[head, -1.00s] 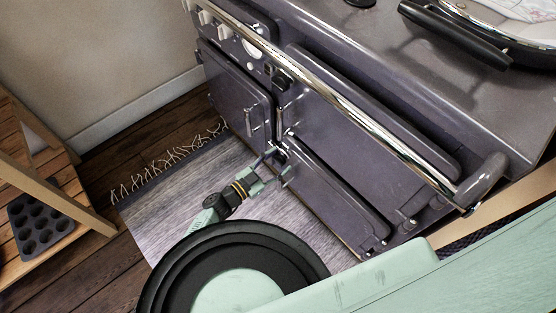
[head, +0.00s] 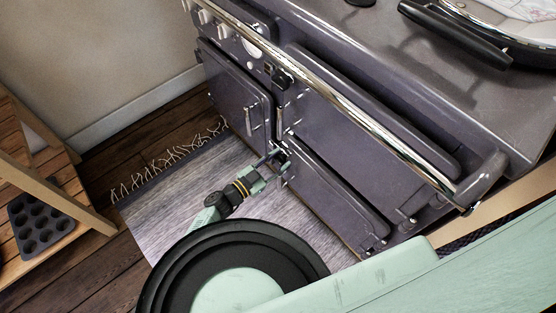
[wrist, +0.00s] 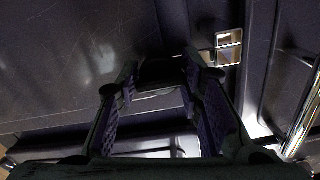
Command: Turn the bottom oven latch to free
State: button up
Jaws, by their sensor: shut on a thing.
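The purple range cooker has a bottom oven door (head: 335,195) at its lower right front, and it looks closed. My gripper (head: 277,159) is at that door's upper left corner in the head view. In the wrist view, my gripper (wrist: 160,78) has its two fingers on either side of a dark piece, the bottom oven latch (wrist: 161,70), and is shut on it. The fingers cover most of the latch, so its exact angle cannot be told. A shiny metal catch (wrist: 229,47) shows just right of the fingers.
A chrome rail (head: 350,105) runs across the cooker front above the doors. A left door (head: 235,95) has its own upright handle (head: 249,121). A grey rug (head: 170,205) lies on the floor before the cooker. A wooden shelf holds a muffin tin (head: 42,222) at left.

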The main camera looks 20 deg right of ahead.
grip_shut()
